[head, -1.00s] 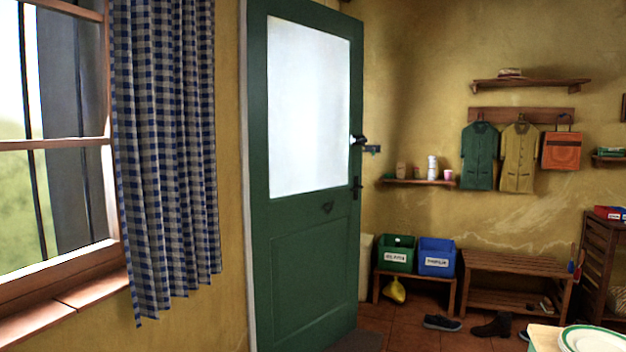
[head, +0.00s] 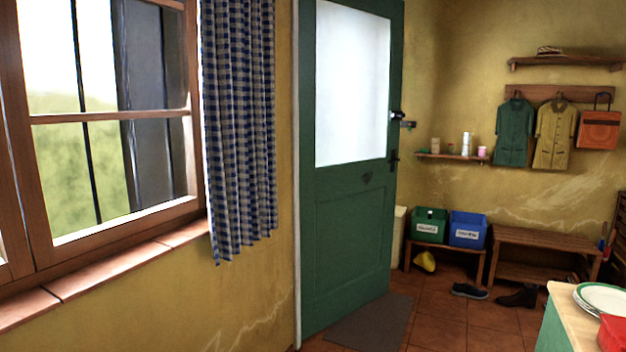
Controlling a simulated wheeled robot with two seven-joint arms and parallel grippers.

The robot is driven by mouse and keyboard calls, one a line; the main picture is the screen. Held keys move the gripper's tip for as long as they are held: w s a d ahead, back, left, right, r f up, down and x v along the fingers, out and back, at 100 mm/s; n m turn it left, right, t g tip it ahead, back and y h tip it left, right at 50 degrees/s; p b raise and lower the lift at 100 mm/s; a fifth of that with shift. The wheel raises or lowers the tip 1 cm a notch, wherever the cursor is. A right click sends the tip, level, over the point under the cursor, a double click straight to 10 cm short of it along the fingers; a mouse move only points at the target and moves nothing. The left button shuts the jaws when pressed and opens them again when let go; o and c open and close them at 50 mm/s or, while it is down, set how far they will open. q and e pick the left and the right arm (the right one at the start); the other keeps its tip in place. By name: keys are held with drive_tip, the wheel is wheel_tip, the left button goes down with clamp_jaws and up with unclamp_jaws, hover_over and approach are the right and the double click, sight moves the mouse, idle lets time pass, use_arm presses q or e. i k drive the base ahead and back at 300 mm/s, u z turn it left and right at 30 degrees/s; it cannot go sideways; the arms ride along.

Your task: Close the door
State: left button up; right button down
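The green door (head: 345,225) with a frosted glass pane (head: 352,80) stands in the middle of the head view. It is seen at an angle beside the yellow wall. A dark handle (head: 394,159) and a dark latch (head: 397,115) are on its right edge. I cannot tell for sure how far the door stands open. Neither of my grippers shows in this view.
A grey mat (head: 368,322) lies on the tiled floor before the door. A counter (head: 563,300) with plates (head: 603,298) is at the lower right. A bench (head: 545,238), bins (head: 467,230) and shoes (head: 469,291) stand behind. A curtained window (head: 110,120) is at left.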

sight(347, 210)
drive_tip(key=z, duration=0.25)
drive_tip(key=i, duration=1.15)
drive_tip(key=z, duration=0.7)
drive_tip(key=i, duration=2.3)
drive_tip(key=u, duration=0.55)
drive_tip(key=i, duration=1.95)
drive_tip(key=u, duration=0.6)
